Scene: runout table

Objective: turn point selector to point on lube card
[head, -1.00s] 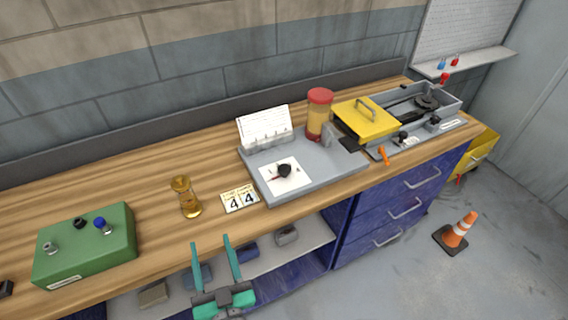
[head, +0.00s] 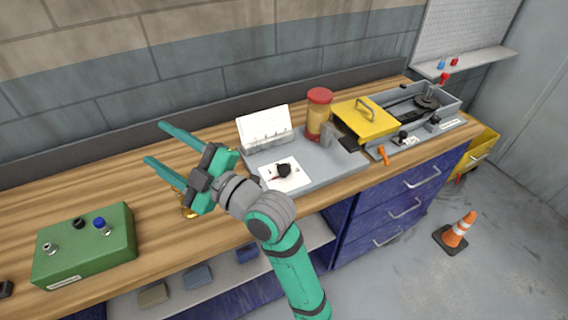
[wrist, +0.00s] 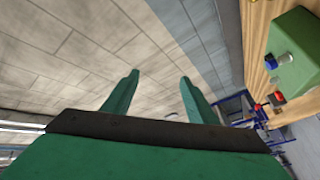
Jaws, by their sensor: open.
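The point selector (head: 284,170) is a black knob with a red pointer on a white dial plate (head: 298,181), on the grey lubricator unit (head: 322,172). The lube card (head: 264,127) is a white card standing at the back of that unit; its writing is too small to read. My gripper (head: 157,142) is open and empty above the bench, left of the selector and apart from it. In the wrist view my two green fingers (wrist: 155,95) are spread, with wall behind them. The number cards seen earlier on the bench are hidden behind my arm.
An amber object (head: 188,207) is mostly hidden behind my gripper. A green box (head: 86,246) with knobs sits on the left. A red-capped jar (head: 319,113) stands behind the selector, and a yellow-lidded tray (head: 366,118) is to the right.

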